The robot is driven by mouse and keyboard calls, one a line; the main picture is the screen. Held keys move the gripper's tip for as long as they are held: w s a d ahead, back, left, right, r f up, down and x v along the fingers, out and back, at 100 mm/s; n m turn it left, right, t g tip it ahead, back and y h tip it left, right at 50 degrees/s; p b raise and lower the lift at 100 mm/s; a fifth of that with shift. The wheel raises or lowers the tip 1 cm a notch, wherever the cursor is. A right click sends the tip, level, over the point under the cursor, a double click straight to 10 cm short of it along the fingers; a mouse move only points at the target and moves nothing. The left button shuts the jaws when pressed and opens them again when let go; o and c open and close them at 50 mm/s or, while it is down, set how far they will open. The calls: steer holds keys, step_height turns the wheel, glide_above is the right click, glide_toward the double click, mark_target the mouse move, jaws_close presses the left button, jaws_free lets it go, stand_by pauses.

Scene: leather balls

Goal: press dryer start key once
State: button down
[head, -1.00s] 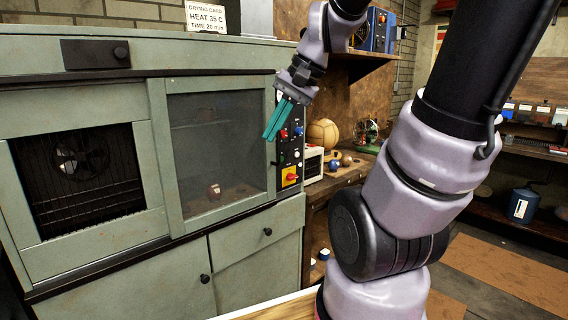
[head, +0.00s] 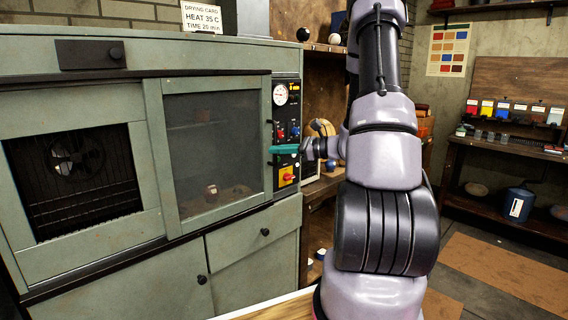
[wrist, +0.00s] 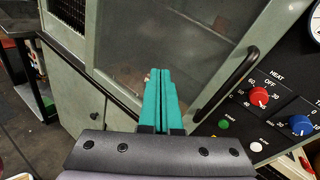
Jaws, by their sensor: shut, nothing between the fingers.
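The green-grey drying cabinet (head: 150,240) has a black control panel (head: 287,110) at its right edge. In the wrist view the panel holds a red HEAT knob (wrist: 259,97), a blue TIME knob (wrist: 300,125), a green key (wrist: 224,124) and a white key (wrist: 256,147). The small labels by the keys are too blurred to read surely. My gripper (head: 273,149) is shut and empty, its teal fingers lying across the panel in the head view, below the knobs. In the wrist view the fingertips (wrist: 160,72) point at the glass door, left of the green key; contact cannot be told.
A dark vertical door handle (wrist: 227,86) stands out between the fingers and the knobs. A red-and-yellow switch (head: 287,176) is low on the panel. The glass door (head: 213,145) shows a small ball inside. A shelf with a ball stands right of the cabinet, partly behind my arm.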

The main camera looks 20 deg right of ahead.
mark_target(279, 160)
steer(key=w+d+f+m+t+h, duration=0.3)
steer(key=d+f+m+t+h, duration=0.3)
steer(key=d, duration=0.7)
step_height(279, 160, down, 4)
steer(key=m, duration=0.2)
steer(key=shift+d+f+m, duration=0.15)
steer(key=shift+d+m, duration=0.25)
steer(key=x, duration=1.3)
steer(key=shift+w, duration=0.55)
steer(key=shift+a, duration=0.1)
